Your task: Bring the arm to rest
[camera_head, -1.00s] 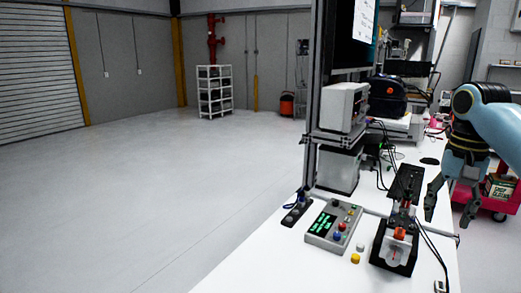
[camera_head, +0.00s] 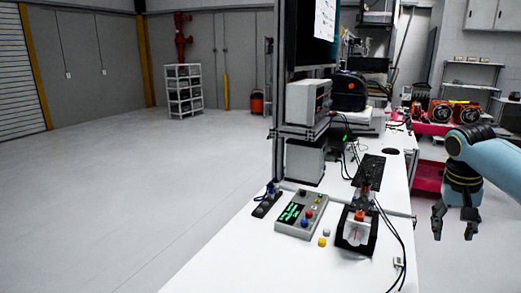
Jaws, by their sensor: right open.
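My right gripper (camera_head: 454,221) hangs at the right of the head view, fingers pointing down and spread apart, with nothing between them. It is beyond the right edge of the white workbench (camera_head: 240,262), over the floor in the picture. My blue right arm (camera_head: 492,165) comes in from the right edge. The black servo fixture (camera_head: 357,230) with an orange part stands on the bench, left of the gripper and apart from it. My left gripper is not in view.
A grey control box (camera_head: 301,214) with a green display and coloured buttons sits left of the fixture. A yellow button (camera_head: 322,242) lies between them. Cables (camera_head: 393,228) run along the bench's right side. A pink cart (camera_head: 429,176) stands behind my arm. Open floor lies left.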

